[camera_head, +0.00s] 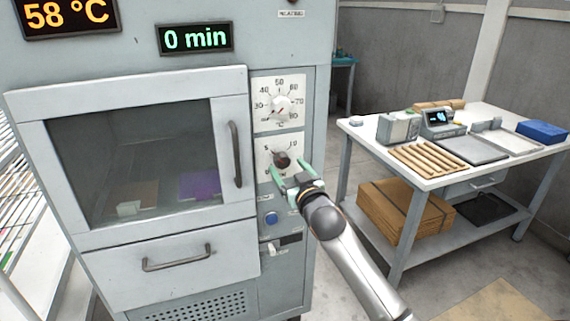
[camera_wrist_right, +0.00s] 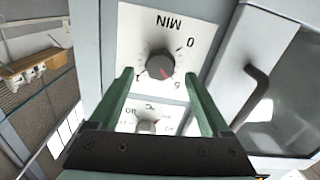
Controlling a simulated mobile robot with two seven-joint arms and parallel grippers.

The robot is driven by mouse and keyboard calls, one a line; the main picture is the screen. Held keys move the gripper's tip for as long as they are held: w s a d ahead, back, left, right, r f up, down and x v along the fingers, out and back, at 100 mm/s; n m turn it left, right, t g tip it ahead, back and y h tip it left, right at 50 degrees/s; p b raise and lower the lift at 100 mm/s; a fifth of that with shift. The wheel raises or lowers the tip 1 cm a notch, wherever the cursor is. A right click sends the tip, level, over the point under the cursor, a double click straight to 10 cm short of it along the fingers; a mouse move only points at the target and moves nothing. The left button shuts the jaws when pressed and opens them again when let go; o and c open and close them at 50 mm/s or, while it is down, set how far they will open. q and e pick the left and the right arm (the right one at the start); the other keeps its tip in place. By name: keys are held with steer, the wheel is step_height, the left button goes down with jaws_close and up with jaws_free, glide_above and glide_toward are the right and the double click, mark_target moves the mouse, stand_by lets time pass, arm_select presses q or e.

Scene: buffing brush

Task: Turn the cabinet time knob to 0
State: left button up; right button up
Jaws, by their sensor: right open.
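The time knob (camera_head: 282,160) is a dark round knob on a white dial plate low on the cabinet's right panel. My right gripper (camera_head: 289,168) is open in front of the dial. In the wrist view its green fingers (camera_wrist_right: 158,76) lie either side of the knob's lower part; I cannot tell whether they touch it. The green display (camera_head: 195,38) reads 0 min. My left gripper is out of view.
The temperature knob (camera_head: 281,105) sits just above on its own dial. The cabinet door handle (camera_head: 234,154) sticks out left of the dials. A blue button (camera_head: 271,218) is below. A worktable (camera_head: 357,134) with tools stands to the right.

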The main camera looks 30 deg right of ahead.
mark_target(282, 160)
steer(key=shift+x, duration=1.4)
jaws_close()
